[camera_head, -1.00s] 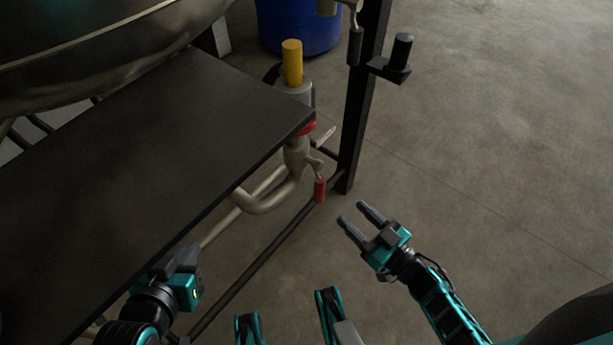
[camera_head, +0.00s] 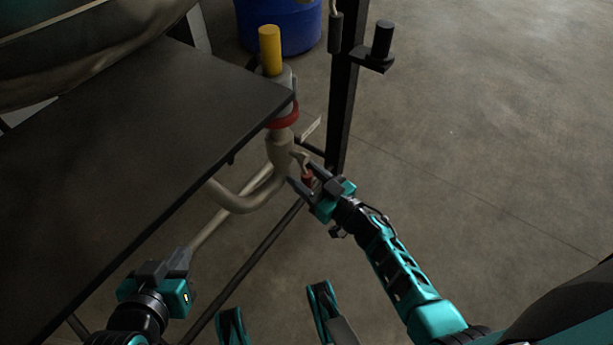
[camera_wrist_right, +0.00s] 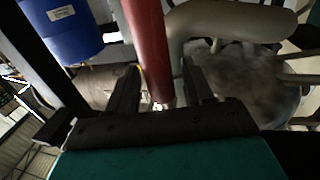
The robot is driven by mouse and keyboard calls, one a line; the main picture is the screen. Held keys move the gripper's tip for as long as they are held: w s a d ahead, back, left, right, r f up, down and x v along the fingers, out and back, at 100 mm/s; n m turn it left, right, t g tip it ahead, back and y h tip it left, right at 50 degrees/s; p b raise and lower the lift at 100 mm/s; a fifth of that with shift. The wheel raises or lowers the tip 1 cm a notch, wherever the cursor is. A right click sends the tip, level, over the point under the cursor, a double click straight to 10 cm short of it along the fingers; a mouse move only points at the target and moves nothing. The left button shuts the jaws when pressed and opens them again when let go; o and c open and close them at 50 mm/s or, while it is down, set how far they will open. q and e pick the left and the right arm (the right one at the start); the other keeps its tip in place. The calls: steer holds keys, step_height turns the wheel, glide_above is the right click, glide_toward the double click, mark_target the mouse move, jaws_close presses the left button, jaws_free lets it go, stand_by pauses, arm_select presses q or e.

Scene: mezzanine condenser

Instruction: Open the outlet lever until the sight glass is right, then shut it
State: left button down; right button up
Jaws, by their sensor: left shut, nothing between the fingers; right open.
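The outlet lever has a red handle (camera_head: 307,181) below the pipe valve, under the corner of the dark platform. My right gripper (camera_head: 303,174) is open with its fingers on either side of that handle. In the right wrist view the red handle (camera_wrist_right: 149,45) runs between the two open fingers (camera_wrist_right: 160,92); whether it touches either is unclear. A grey fitting (camera_head: 285,84) with a yellow cylinder (camera_head: 270,50) and red ring (camera_head: 284,116) stands above the valve. I cannot make out a sight glass reading. My left gripper (camera_head: 184,258) is shut and empty by the platform's front edge.
The dark platform (camera_head: 150,140) fills the left. A curved pipe (camera_head: 240,202) runs below it. A black post (camera_head: 341,110) with a bracket (camera_head: 376,60) stands just behind the lever. A blue drum (camera_head: 285,25) is at the back. The floor to the right is clear.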

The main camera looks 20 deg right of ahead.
arm_select(q)
steer(key=shift+w+r, duration=0.15)
arm_select(e)
jaws_close()
stand_by(0.4)
